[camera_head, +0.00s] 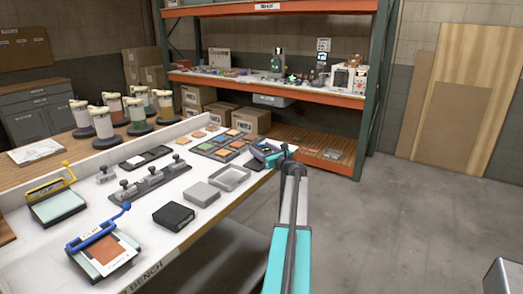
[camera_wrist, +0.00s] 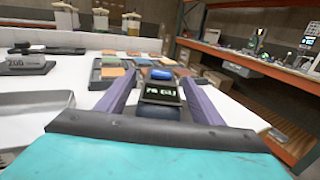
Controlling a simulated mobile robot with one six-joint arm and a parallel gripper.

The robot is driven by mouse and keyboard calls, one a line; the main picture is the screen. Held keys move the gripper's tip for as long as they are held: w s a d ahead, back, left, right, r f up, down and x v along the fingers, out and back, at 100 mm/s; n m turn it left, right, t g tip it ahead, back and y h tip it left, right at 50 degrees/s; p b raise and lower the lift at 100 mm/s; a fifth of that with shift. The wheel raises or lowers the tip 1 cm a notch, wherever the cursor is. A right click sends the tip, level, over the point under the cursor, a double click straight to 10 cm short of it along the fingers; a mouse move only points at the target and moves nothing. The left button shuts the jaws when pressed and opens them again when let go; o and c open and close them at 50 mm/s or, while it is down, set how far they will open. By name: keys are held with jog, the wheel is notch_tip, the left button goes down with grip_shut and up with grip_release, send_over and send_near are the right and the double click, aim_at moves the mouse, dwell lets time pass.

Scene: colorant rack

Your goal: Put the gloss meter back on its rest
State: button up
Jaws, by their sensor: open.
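The gloss meter (camera_wrist: 160,93) is a small dark device with a lit display and a blue top. In the wrist view it sits between the two spread fingers of my gripper (camera_wrist: 158,78), at the right part of the white bench. My gripper is open around it. In the head view my gripper (camera_head: 270,154) is at the bench's far right edge, and the meter is hard to separate from the fingers there. I cannot tell which thing is the meter's rest.
Close by stand a shallow grey tray (camera_head: 230,178), a grey box (camera_head: 200,194) and a black block (camera_head: 173,216). A palette of coloured chips (camera_head: 222,147) lies behind. Several dispensers (camera_head: 103,122) line the back left.

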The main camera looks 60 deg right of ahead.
jog(key=b+v, duration=0.1)
jog(key=v, duration=1)
jog(key=shift+s, duration=0.3)
jog(key=shift+a, duration=0.1)
dwell(0.5)
